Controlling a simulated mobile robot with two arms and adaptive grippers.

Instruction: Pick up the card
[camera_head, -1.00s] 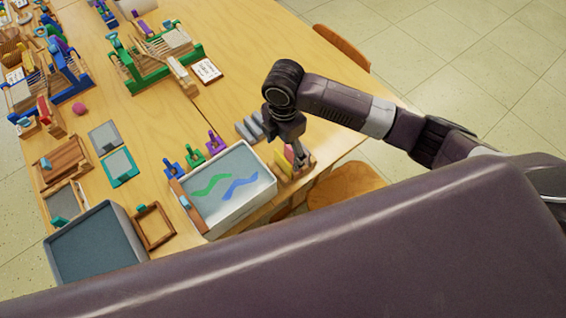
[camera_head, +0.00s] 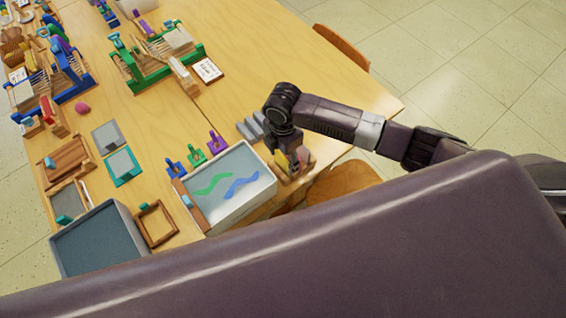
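A white card (camera_head: 207,70) with dark marks lies on the table beside the green loom (camera_head: 158,62), in the upper middle of the head view. My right gripper (camera_head: 289,146) is over the table's near right part, well away from that card. It is just behind a yellow piece (camera_head: 281,161) and a pink rounded piece (camera_head: 303,154) on a wooden holder. Its fingertips are hidden or too small to make out, so I cannot tell whether it is open. My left gripper is not in view.
A white-walled tray (camera_head: 246,206) with green and blue wavy shapes stands left of the holder. Small blue, green and purple tools (camera_head: 195,157) line its back edge. A grey tub (camera_head: 97,243) is at lower left.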

